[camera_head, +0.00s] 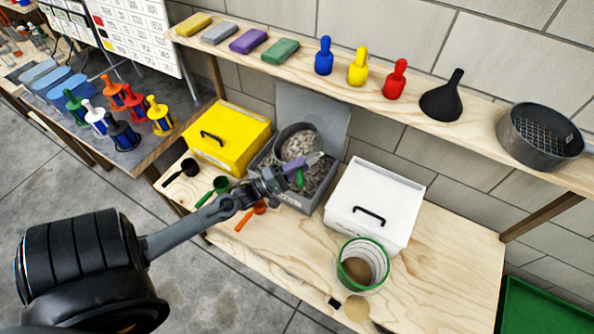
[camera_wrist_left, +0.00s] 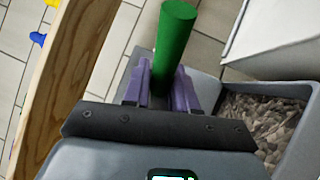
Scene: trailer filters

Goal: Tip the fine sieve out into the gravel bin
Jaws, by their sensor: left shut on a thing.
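My left gripper (camera_head: 305,165) is over the open grey gravel bin (camera_head: 337,115), its purple fingers shut on a green handle (camera_head: 299,179). In the left wrist view the green handle (camera_wrist_left: 175,38) stands up between the purple fingers (camera_wrist_left: 160,88). A dark round sieve (camera_head: 284,134) is above the bin, next to the gripper; it looks tilted, with grey gravel showing inside its rim. The join between sieve and handle is hidden by the gripper. Gravel (camera_wrist_left: 258,118) lies in the bin, also seen in the left wrist view. My right gripper is not in view.
A yellow lidded bin (camera_head: 228,138) stands left of the gravel bin, a white lidded bin (camera_head: 372,203) right. Black, green and orange scoops lie in front. A green-rimmed tub (camera_head: 362,265) stands near the front edge. The shelf (camera_head: 480,110) above holds another sieve (camera_head: 541,136) and a funnel (camera_head: 441,100).

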